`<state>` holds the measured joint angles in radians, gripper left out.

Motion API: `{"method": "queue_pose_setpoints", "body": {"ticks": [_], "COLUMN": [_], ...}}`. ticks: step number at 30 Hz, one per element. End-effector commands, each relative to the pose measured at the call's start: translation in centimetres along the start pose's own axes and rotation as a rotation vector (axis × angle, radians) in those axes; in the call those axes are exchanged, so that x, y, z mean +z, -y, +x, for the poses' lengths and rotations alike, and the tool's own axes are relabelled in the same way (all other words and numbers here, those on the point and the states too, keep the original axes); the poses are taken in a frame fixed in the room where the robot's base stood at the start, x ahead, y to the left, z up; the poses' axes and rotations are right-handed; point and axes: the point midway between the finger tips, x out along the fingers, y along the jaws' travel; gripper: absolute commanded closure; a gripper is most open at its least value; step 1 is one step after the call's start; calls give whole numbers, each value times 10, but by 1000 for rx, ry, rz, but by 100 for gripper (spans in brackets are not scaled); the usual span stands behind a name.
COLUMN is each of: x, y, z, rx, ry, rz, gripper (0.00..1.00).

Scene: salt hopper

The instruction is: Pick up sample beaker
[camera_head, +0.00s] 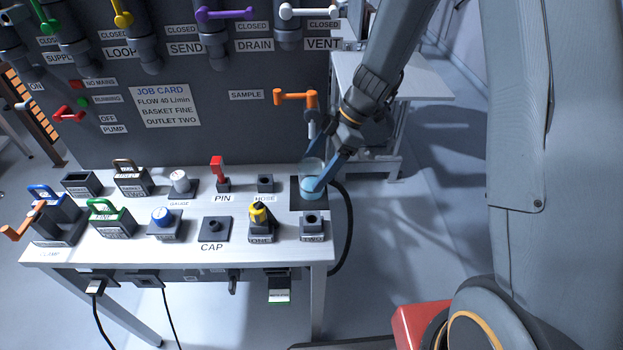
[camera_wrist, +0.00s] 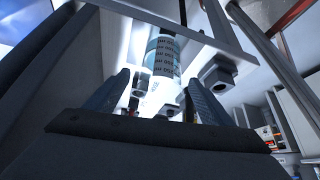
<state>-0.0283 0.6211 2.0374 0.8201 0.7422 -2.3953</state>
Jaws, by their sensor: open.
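The sample beaker (camera_head: 312,166) is a clear glass vessel with a pale blue lower part. It stands on a dark square pad at the right end of the table, below the orange-handled SAMPLE valve, in the head view. My gripper (camera_head: 309,174) reaches down from the upper right with its blue fingers apart at the beaker. One finger covers part of it, and I cannot tell whether either touches.
The orange SAMPLE valve (camera_head: 295,97) hangs close above the beaker. Labelled holders, including the yellow-topped part (camera_head: 259,213) at ONE and the socket (camera_head: 312,225) at TWO, stand nearby on the white table (camera_head: 180,252). A dark hose (camera_head: 347,225) curves down the table's right side.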

Motion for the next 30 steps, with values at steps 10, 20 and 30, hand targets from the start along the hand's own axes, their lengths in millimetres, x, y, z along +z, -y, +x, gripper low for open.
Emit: {"method": "queue_pose_setpoints", "body": {"ticks": [10, 20, 30], "x": [-1, 0, 0], "y": [2, 1, 1], "z": [40, 63, 63], "rx": [-5, -2, -1], "ry": [2, 2, 2], "rz": [2, 2, 2], "gripper": [24, 24, 55]}}
